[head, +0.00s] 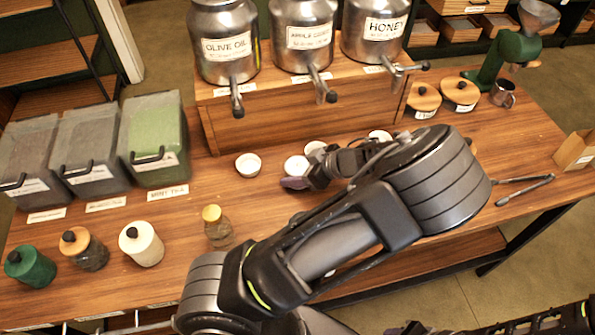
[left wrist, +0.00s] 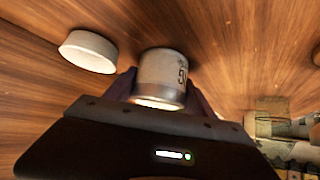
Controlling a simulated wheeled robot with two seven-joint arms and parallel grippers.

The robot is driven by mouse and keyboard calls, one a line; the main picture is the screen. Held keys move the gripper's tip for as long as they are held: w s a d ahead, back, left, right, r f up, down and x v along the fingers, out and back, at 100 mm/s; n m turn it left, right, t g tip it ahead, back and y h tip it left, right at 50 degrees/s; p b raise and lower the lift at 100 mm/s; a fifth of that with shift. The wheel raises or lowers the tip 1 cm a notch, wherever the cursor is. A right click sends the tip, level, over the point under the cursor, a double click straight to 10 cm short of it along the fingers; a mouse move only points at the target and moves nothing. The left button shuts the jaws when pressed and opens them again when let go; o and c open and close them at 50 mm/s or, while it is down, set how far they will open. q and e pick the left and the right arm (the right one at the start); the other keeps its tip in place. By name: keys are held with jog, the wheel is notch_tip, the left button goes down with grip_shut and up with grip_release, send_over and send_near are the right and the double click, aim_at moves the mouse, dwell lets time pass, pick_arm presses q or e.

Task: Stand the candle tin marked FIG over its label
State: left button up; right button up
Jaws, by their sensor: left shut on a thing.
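My left gripper (head: 295,177) is low over the table, shut on a small pale candle tin (left wrist: 162,78). The tin's side bears dark letters turned sideways; I cannot read them surely as FIG. In the head view the tin between the fingers appears as a whitish round top (head: 296,165). Another white tin (left wrist: 88,51) stands apart, left of the held one in the wrist view. More white tins (head: 248,164) are around the gripper, one (head: 380,136) partly behind the arm. No FIG label on the table can be made out. Of my right arm, only dark parts show at the bottom right.
Lidded bins (head: 152,135) and jars (head: 141,243) fill the left. Tongs (head: 525,188) lie at the right. My left arm covers much of the front middle.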

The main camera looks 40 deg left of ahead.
aim_at(300, 161)
pick_arm(q)
jog(key=shift+c, duration=0.9)
notch_tip(300, 161, up, 10)
jog(key=shift+b, duration=0.3)
jog(key=shift+w+f+m+t, duration=0.1)
jog(key=shift+w+m+t, duration=0.65)
jog(key=shift+m, duration=0.25)
jog(key=w+d+r+m+t+h, duration=0.2)
jog(key=w+d+m+t+h, duration=0.2)
jog(key=d+m, duration=0.4)
jog(key=w+d+r+m+t+h, duration=0.3)
jog(key=w+d+m+t+h, duration=0.2)
jog(key=d+m, duration=0.3)
jog(key=shift+w+r+m, duration=0.15)
jog(key=shift+w+m, duration=0.15)
jog(key=shift+m, duration=0.3)
